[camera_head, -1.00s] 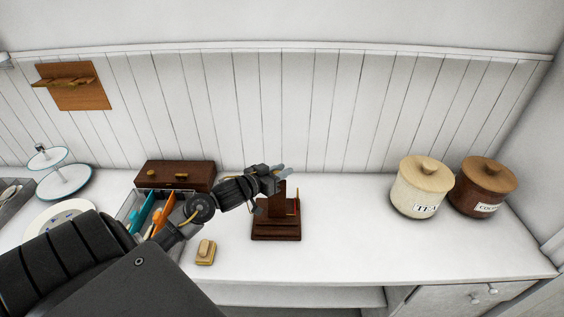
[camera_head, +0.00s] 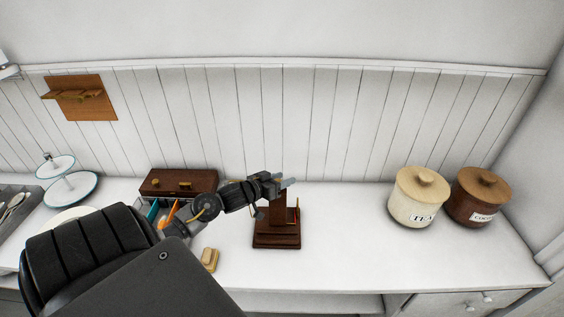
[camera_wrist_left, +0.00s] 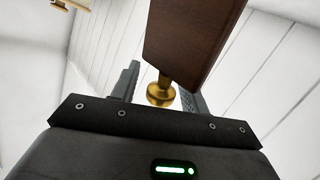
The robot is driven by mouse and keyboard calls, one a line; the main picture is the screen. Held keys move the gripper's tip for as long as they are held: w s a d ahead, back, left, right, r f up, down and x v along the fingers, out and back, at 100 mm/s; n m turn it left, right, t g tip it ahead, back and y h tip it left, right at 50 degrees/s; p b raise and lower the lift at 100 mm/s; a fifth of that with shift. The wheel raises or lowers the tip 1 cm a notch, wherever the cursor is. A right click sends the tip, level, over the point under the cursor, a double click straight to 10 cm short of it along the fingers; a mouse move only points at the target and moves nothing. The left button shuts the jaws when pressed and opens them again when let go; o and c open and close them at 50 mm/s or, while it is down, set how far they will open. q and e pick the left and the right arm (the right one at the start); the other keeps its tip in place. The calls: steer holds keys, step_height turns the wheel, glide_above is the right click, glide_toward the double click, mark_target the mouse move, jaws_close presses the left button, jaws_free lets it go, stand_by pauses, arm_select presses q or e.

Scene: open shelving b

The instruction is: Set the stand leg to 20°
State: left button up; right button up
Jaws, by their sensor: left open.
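A dark brown wooden stand (camera_head: 277,241) stands on the white counter, with a stepped base, an upright panel and a thin brass part on its right side. My left gripper (camera_head: 287,183) is at the top of the stand's upright, partly covering it. In the left wrist view, a dark wooden panel (camera_wrist_left: 190,42) with a brass knob (camera_wrist_left: 161,93) shows by my left gripper (camera_wrist_left: 158,86). The knob appears between the open fingers, with gaps to them. The panel hides part of the right finger. I cannot read the leg's angle. My right gripper is out of view.
A tea canister (camera_head: 418,198) and a brown canister (camera_head: 478,197) stand to the right. A small yellowish block (camera_head: 209,259), a tray with coloured handles and a dark box (camera_head: 178,183) lie left. The counter between stand and canisters is clear.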

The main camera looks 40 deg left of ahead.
arm_select(q)
steer(key=shift+s, duration=0.3)
steer(key=b+v, duration=0.1)
steer(key=v, duration=0.9)
steer(key=shift+b, duration=0.35)
steer(key=shift+s, duration=0.1)
